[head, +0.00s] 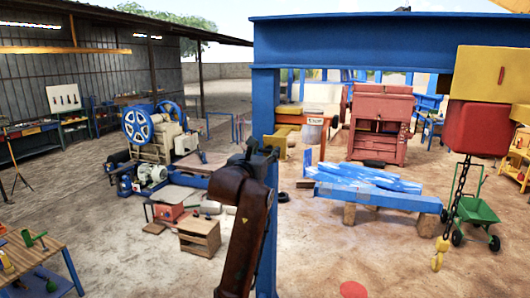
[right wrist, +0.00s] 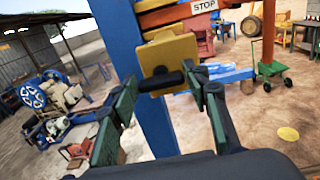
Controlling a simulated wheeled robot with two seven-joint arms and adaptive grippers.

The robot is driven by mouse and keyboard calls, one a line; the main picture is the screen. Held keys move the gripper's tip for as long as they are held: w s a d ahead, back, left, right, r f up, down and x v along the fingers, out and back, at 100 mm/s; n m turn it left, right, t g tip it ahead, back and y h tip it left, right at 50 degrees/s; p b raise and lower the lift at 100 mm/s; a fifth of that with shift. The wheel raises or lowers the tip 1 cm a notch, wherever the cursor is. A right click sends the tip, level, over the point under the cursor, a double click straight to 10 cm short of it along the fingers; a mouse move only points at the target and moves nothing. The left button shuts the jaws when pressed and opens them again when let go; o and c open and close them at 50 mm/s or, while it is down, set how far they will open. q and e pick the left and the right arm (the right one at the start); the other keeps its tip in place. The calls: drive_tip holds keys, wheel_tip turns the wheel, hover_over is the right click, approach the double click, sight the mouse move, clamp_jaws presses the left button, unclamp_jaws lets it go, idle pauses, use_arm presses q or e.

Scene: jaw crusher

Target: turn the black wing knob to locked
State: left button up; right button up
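The black wing knob (right wrist: 162,81) sits on the face of a yellow box (right wrist: 168,60) fixed to a blue post (right wrist: 142,35). In the right wrist view its bar lies roughly level. My right gripper (right wrist: 160,80) is open, with one green-padded finger on each side of the knob. The fingertips are close to the ends of the bar; I cannot tell whether they touch it. In the head view my right gripper (head: 262,149) is small and dark against the post (head: 268,220), and the knob is hidden. My left gripper is not in view.
A blue beam (head: 390,42) spans overhead. A red hoist block (head: 482,128) with chain and yellow hook (head: 440,255) hangs at right. A STOP sign (right wrist: 204,5) is above and right of the box. A table (head: 45,262) with tools stands at lower left.

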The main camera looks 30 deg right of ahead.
drive_tip(key=c, duration=0.7)
drive_tip(key=shift+o, duration=0.2)
